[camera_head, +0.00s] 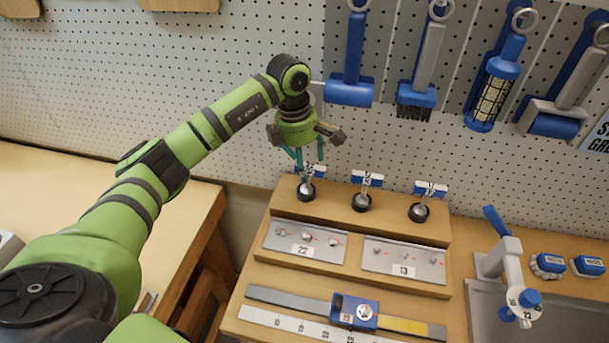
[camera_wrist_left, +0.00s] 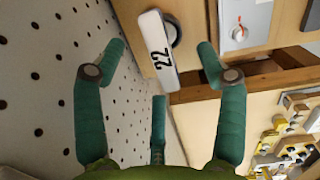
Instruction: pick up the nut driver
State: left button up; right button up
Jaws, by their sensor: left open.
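Three small upright pieces with dark round bases and blue-and-white tags stand in a row on the wooden step: the left one (camera_head: 306,189), the middle one (camera_head: 362,197) and the right one (camera_head: 420,209). I cannot tell for sure which thing is the nut driver. My left gripper (camera_head: 309,153) is open and empty, fingers pointing down, just above the left piece. In the left wrist view, a white tag marked 22 (camera_wrist_left: 158,52) lies between the spread fingertips, with a dark round part partly hidden behind it. My right gripper is out of view.
In front stand metal panels (camera_head: 402,262), a slide scale with a blue slider (camera_head: 355,312), and a tap (camera_head: 502,258) at the right.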

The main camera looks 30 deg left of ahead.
pick_arm(q)
jog(key=shift+d+f, duration=0.25)
jog(key=shift+f, duration=0.35)
jog(key=shift+w+d+f, duration=0.1)
jog(key=shift+w, duration=0.3)
jog(key=c, duration=0.6)
jog(key=shift+s, duration=0.1)
jog(key=c, duration=0.5)
jog(key=shift+c, duration=0.4)
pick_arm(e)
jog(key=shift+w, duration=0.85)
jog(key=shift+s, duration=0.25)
